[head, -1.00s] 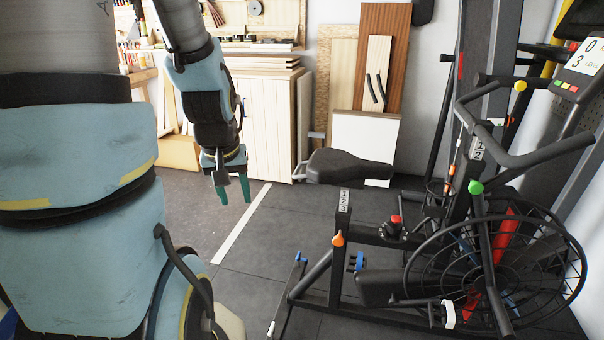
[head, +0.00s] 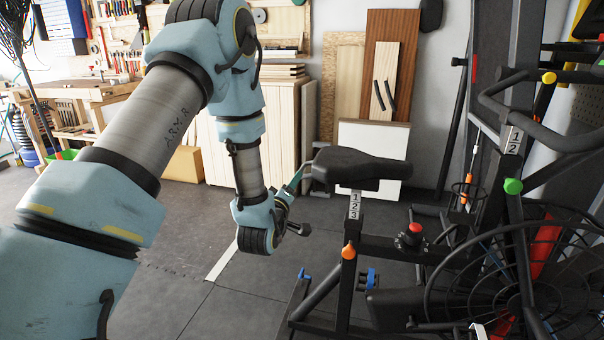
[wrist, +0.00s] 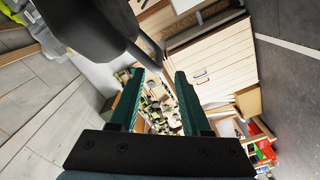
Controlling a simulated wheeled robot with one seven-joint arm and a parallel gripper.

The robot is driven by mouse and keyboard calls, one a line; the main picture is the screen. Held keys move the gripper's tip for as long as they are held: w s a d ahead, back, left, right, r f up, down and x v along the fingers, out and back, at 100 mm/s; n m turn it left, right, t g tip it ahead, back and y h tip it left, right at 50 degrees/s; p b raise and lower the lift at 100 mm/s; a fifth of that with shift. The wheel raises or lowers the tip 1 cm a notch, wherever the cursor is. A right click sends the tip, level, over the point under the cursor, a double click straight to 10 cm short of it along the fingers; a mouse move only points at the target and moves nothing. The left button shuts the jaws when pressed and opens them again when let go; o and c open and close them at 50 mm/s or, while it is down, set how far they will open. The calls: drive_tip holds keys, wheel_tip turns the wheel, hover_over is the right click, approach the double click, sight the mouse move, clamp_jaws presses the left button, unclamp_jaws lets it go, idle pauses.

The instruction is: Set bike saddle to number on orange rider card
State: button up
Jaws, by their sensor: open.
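The black bike saddle (head: 362,166) sits on its post above a plate numbered 1, 2, 3 (head: 355,205). An orange knob (head: 348,251) is on the frame below the plate. My gripper (head: 300,174) is open at the saddle's left end, by a bent grey bar (head: 307,178) there. In the wrist view my green fingers (wrist: 158,74) are apart. The dark saddle (wrist: 95,28) fills the top left, and the bar (wrist: 146,58) reaches towards the gap between the fingertips. I cannot tell whether they touch. I see no orange rider card.
A red-topped knob (head: 410,236), a green knob (head: 513,186) and a yellow knob (head: 549,77) are on the bike. A caged fan wheel (head: 500,285) stands at the right. A second plate (head: 514,141) shows 1, 2. Open floor (head: 180,240) lies left of the bike.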

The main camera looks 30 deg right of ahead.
sight(303, 166)
drive_tip(key=p+x, duration=0.1)
drive_tip(key=x, duration=0.9)
drive_tip(key=shift+w+d, duration=0.1)
drive_tip(key=shift+d, duration=0.1)
clamp_jaws()
idle(1.1)
